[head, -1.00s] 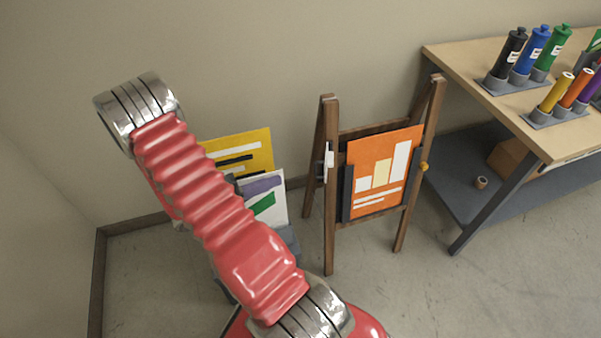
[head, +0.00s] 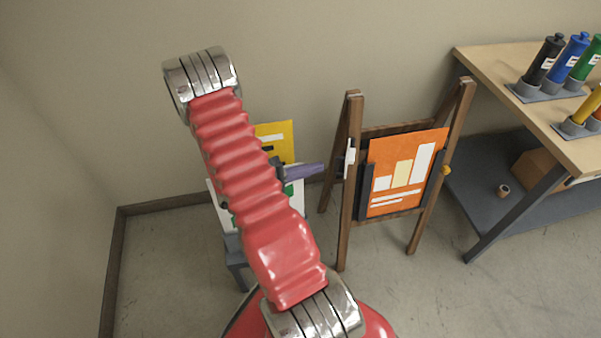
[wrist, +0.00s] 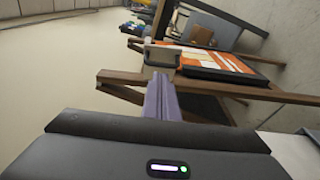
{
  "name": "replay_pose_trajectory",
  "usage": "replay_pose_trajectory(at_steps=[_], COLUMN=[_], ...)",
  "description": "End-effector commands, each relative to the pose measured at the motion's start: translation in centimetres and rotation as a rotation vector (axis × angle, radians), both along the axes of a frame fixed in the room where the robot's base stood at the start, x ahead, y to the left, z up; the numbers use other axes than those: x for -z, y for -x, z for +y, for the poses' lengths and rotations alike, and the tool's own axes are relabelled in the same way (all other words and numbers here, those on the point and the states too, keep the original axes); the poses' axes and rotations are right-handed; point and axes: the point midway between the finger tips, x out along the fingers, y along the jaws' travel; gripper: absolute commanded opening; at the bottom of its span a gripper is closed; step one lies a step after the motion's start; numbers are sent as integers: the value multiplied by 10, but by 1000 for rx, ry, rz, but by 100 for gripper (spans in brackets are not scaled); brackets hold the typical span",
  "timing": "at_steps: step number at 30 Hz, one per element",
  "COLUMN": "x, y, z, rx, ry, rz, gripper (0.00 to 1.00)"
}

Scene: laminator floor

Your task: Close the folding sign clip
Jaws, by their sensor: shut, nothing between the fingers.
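The folding sign is a dark wooden A-frame (head: 345,205) holding an orange poster (head: 403,172) with a bar chart. My gripper (head: 321,168), with purple fingers, is shut and empty. It points right at the clip, just left of it in the head view. In the wrist view the fingers (wrist: 157,80) reach almost to the clip; contact cannot be told.
An orange-yellow knob (head: 446,170) sits on the sign's right leg. A workbench (head: 500,75) with coloured bottles stands at the right. Yellow and white boards (head: 275,133) lean in a rack behind my arm. The floor in front of the sign is clear.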

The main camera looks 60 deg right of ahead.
Motion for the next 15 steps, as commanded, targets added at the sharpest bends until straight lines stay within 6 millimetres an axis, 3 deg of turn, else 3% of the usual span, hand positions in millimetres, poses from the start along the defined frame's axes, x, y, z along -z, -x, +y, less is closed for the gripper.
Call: replay_pose_trajectory(at_steps=[7,15], x=[1,2], y=[15,17], z=[-20,-23], rx=[2,-1], ry=[-1,0], rz=[0,0], gripper=[0,0])
